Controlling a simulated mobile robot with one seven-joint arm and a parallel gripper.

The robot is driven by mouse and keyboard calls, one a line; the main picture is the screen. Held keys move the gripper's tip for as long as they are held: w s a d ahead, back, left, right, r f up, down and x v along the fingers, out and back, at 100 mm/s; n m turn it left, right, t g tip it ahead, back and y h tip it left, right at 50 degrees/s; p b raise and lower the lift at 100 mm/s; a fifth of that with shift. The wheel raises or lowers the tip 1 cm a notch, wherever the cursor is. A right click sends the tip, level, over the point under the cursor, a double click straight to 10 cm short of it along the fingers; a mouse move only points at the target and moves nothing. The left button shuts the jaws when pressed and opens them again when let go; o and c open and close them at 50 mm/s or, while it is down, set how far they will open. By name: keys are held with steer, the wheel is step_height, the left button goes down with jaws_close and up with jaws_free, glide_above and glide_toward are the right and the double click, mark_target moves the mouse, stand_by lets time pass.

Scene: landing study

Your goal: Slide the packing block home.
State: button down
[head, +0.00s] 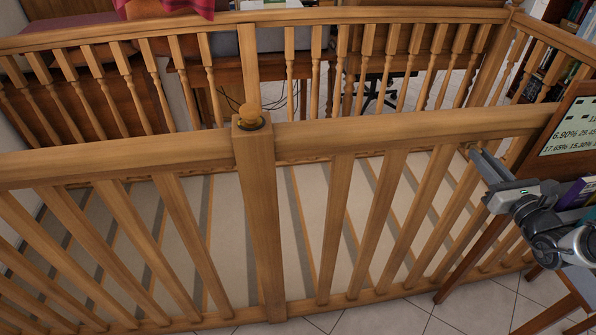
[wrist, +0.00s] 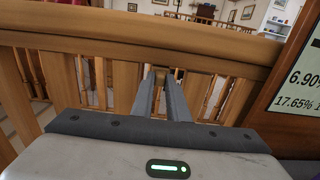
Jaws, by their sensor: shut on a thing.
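My gripper (head: 476,156) reaches in from the right to the landing balustrade, just below its handrail (head: 400,128). In the wrist view its two grey fingers (wrist: 161,80) come close together at their tips. They are shut on a small tan wooden piece that looks like the packing block (wrist: 159,73). Only a little of the block shows, just under the handrail (wrist: 190,55). In the head view the block is too small to make out clearly. I cannot tell whether it touches the rail or a baluster.
A newel post (head: 258,200) with a round knob stands mid-picture. Slanted balusters run along the near rail, with a second balustrade behind. A sign with percentages (head: 575,125) and books stand close on the right, beside my arm. Tiled floor shows below.

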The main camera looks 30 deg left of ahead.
steer(key=shift+w+d, duration=0.5)
steer(key=shift+d, duration=0.15)
steer(key=shift+w+d, duration=0.45)
steer(key=shift+d, duration=0.2)
steer(key=c, duration=1.6)
jaws_free()
steer(key=shift+c, duration=0.2)
steer(key=p+v, duration=0.1)
steer(key=v, duration=0.4)
steer(key=shift+p, duration=0.35)
